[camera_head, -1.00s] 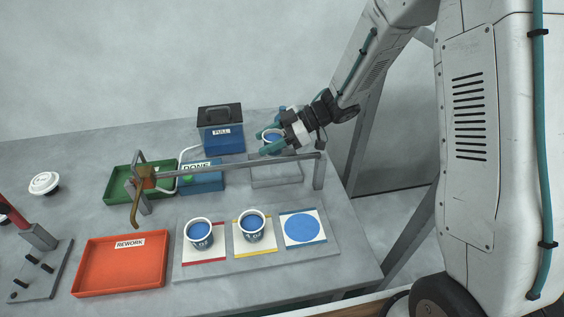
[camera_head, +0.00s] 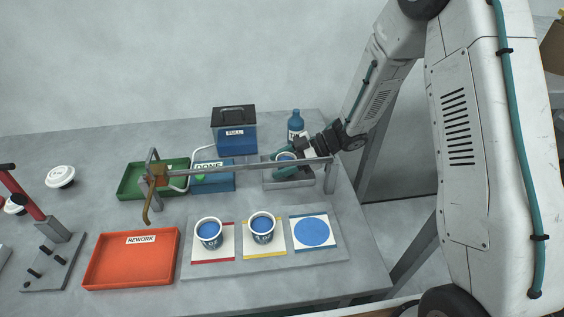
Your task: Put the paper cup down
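A paper cup (camera_head: 287,157) with a blue inside is between the teal fingers of my gripper (camera_head: 285,161), at the back right of the table. The gripper is shut on it. The cup is at the grey tray (camera_head: 304,182), low over or in it; the fingers and the rail hide its base, so I cannot tell whether it touches. Two more white cups with blue insides stand upright on the front board, one on the red-edged card (camera_head: 212,256) and one on the yellow-edged card (camera_head: 264,250). The blue-edged card (camera_head: 312,232) with a blue disc is bare.
A grey rail (camera_head: 240,168) crosses in front of the gripper, between posts. A blue bottle (camera_head: 296,123) stands just behind the gripper. A FULL box (camera_head: 235,138), DONE bin (camera_head: 212,182), green tray (camera_head: 132,183) and orange REWORK tray (camera_head: 130,265) stand to the left.

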